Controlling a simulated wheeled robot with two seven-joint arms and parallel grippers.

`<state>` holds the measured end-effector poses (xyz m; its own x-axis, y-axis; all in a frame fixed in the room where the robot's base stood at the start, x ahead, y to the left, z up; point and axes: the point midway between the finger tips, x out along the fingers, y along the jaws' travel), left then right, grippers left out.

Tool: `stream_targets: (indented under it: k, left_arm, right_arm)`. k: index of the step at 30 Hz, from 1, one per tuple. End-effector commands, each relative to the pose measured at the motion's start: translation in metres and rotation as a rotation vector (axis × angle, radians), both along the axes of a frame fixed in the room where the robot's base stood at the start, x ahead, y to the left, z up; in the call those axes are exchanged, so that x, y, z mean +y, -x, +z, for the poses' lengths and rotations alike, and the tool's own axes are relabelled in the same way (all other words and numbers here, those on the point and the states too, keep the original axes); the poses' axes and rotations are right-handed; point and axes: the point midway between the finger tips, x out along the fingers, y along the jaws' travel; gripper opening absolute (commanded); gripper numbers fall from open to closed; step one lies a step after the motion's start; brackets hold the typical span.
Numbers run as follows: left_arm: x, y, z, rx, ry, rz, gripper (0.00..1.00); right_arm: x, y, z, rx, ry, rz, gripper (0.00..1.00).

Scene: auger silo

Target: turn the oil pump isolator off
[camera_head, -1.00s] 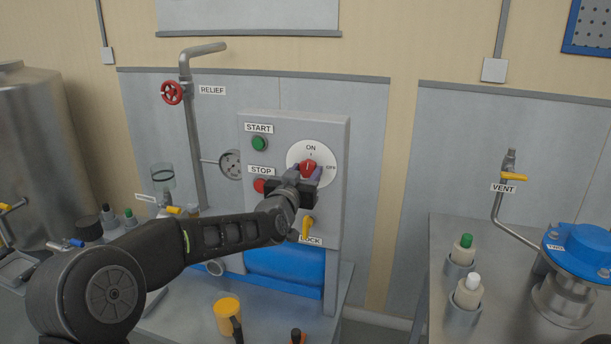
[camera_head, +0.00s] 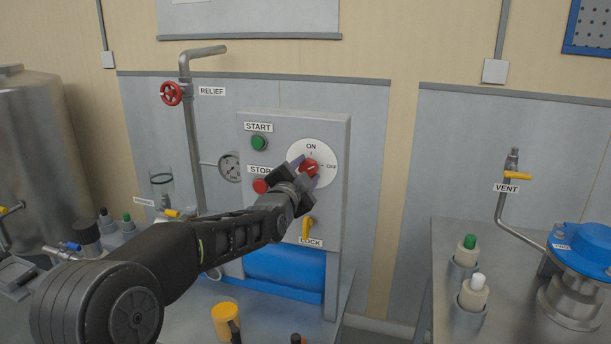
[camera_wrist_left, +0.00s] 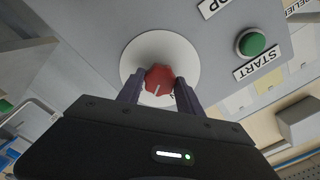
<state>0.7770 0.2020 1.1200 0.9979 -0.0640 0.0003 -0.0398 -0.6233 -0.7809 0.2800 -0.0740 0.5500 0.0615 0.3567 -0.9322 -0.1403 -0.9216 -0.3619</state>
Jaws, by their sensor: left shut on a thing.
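The oil pump isolator is a red knob (camera_head: 309,168) on a white round dial (camera_head: 325,152) marked ON at the top and OFF at the right. It sits on a grey control panel (camera_head: 331,205). My left gripper (camera_head: 304,173) is shut on the red knob, with one finger on each side. The left wrist view shows the knob (camera_wrist_left: 159,80) between the two fingers, in front of the white dial (camera_wrist_left: 140,52). My right gripper is not in view.
A green START button (camera_head: 259,143) and a red STOP button (camera_head: 261,186) are left of the knob. A yellow LOCK lever (camera_head: 307,230) is below it. A pressure gauge (camera_head: 230,167) and a red RELIEF wheel (camera_head: 171,93) are further left.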

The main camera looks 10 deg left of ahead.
Motion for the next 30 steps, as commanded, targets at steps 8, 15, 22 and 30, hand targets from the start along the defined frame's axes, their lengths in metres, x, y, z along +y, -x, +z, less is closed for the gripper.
stream_targets:
  k: [8,15,22,30]
  left_arm:
    - [-0.001,0.000,-0.002,-0.016,-0.256,-0.001,0.02]
    - [-0.001,0.000,-0.002,-0.026,-0.427,-0.002,0.02]
    - [0.000,0.000,-0.001,-0.031,-0.513,-0.001,0.02]
    - [0.000,0.000,-0.001,-0.032,-0.536,0.000,0.02]
  right_arm:
    - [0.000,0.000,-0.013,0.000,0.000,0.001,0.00]
    - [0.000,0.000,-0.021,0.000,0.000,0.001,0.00]
    - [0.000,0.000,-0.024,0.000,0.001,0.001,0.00]
    - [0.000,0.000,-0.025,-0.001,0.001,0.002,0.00]
